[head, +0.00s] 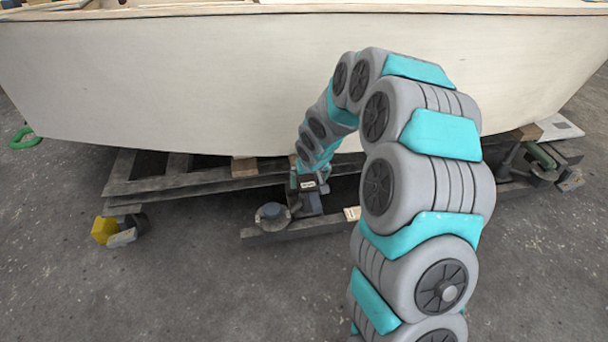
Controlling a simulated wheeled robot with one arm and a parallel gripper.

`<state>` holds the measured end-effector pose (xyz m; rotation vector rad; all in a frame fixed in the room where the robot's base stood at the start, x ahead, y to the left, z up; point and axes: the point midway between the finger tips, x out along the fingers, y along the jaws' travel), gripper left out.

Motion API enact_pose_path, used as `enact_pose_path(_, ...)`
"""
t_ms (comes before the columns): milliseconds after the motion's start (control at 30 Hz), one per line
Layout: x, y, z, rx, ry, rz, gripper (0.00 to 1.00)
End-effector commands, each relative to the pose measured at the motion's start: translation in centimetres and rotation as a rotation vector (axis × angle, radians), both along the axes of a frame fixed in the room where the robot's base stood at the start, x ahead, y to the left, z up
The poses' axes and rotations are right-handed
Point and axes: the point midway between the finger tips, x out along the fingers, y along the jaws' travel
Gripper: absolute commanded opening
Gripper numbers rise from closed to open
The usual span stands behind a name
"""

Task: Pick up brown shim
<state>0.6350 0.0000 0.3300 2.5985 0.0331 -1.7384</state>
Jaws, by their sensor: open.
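A brown wooden block (244,167) sits on the dark support frame (150,186), under the hull's lower edge and left of my gripper. A similar brown block (527,132) sits under the hull at the right. A small tan piece (352,213) with dark marks lies on the low beam, just right of my gripper. I cannot tell which of these is the brown shim. My gripper (311,203) is open, pointing down near the low beam under the hull. It is small in view, and no object shows between its fingers.
The pale hull (200,75) hangs over the frame and limits room above. A round grey fitting (272,213) stands left of my gripper. The floor in front is clear.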

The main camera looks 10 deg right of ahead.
Motion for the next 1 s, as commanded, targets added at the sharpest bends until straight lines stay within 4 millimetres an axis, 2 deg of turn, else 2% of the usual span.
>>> enact_pose_path(167,0.0,0.02,0.07,0.0,-0.001,0.0,0.98)
enact_pose_path(1000,-0.01,0.04,0.07,0.001,-0.001,0.0,0.03)
